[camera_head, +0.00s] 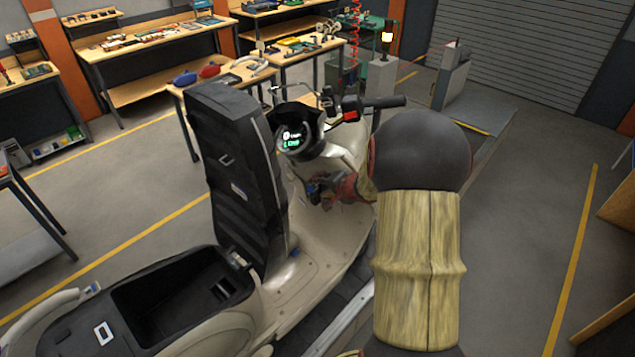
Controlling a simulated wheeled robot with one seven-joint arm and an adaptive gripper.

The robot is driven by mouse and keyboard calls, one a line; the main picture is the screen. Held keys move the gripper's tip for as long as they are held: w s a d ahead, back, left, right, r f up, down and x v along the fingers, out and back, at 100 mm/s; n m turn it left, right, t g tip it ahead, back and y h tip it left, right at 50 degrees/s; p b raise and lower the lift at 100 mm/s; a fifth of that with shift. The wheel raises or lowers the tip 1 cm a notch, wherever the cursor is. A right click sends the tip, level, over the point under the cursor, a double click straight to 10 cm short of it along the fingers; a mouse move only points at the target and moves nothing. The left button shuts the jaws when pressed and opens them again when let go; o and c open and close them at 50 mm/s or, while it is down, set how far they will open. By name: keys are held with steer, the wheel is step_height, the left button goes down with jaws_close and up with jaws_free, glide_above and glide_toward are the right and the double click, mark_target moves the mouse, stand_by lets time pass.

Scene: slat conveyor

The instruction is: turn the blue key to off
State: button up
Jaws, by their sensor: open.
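A cream scooter (332,237) stands in the middle of the view with its black seat (222,130) tipped up. A small blue piece, which looks like the blue key (312,188), shows on the inner side of its front shield, below the lit display (290,139). My gripper (322,193) is at the shield, right beside this blue piece. It is open. I cannot tell whether its fingers touch the key or are around it. The key's angle is too small to read. My arm hides part of the scooter's right side.
The handlebar (383,102) with its black grip is just above my gripper. The open storage well (170,300) is at lower left. Benches with tools (150,42) stand at the back left. The floor to the right (530,200) is clear.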

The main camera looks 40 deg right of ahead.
mark_target(311, 189)
steer(key=shift+p+x, duration=0.65)
steer(key=shift+x, duration=2.9)
steer(key=shift+a, duration=0.1)
steer(key=c, duration=0.3)
steer(key=c, duration=0.8)
jaws_close()
steer(key=shift+o, duration=1.9)
jaws_free()
steer(key=c, duration=0.3)
steer(key=shift+c, duration=0.3)
